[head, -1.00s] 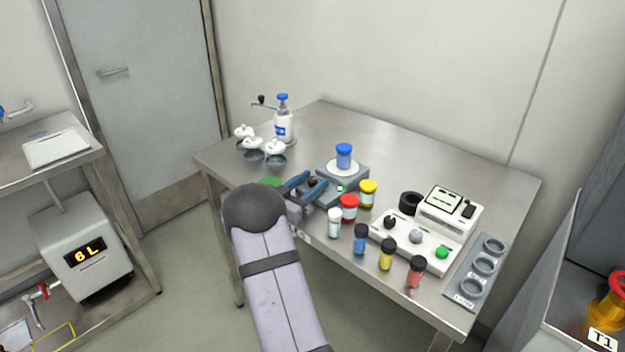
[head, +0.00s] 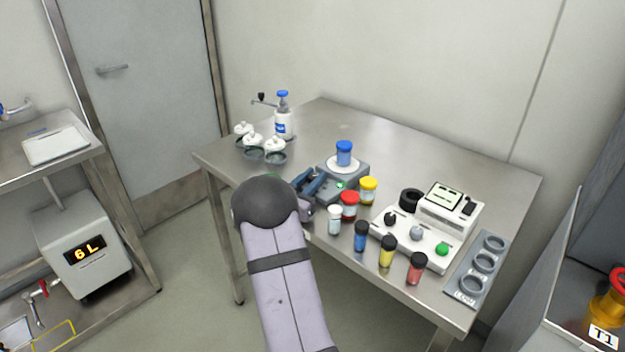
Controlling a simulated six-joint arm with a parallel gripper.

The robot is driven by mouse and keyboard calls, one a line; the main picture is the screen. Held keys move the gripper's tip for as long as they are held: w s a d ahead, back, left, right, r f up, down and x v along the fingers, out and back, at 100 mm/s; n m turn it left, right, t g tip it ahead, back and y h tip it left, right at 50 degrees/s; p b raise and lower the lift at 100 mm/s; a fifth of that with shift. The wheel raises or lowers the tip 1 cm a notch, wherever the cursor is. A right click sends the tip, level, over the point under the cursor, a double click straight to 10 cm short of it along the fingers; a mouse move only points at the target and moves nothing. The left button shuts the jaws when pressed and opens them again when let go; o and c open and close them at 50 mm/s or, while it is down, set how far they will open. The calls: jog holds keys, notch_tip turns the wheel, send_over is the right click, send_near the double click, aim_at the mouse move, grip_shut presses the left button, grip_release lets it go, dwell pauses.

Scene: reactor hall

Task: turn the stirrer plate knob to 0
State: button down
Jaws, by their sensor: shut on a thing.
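The stirrer plate (head: 357,175) is a grey box with a white round top, near the middle of the steel table. A blue-capped jar (head: 344,153) stands on that top. My gripper (head: 322,182), with blue-grey fingers, is at the plate's front left. It is shut on the plate's knob, which is mostly hidden between the fingers. The knob's pointer and its scale are too small and covered to read. A small green light (head: 342,185) shows on the plate's front, just right of the fingers.
Red-lidded (head: 349,205), yellow-lidded (head: 368,189) and white-lidded (head: 335,219) jars stand close right of my gripper. A white instrument (head: 417,240) and several small bottles are further right. White-lidded pots (head: 275,148) and a dispenser bottle (head: 283,117) stand at back left. The table's back right is clear.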

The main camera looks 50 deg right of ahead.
aim_at(311, 180)
jog(key=n+t+y+b, duration=0.1)
jog(key=t, duration=0.2)
jog(key=shift+s+d+n, duration=0.1)
jog(key=shift+n, duration=0.3)
jog(key=shift+r+n+t+b, duration=0.1)
jog(key=shift+n+t+b, duration=0.2)
jog(key=shift+t+b, duration=0.15)
jog(key=c, duration=1.5)
grip_release()
jog(key=shift+s+a, duration=0.1)
jog(key=shift+a, duration=0.5)
jog(key=shift+b+v, duration=0.6)
jog(key=shift+v, duration=2.5)
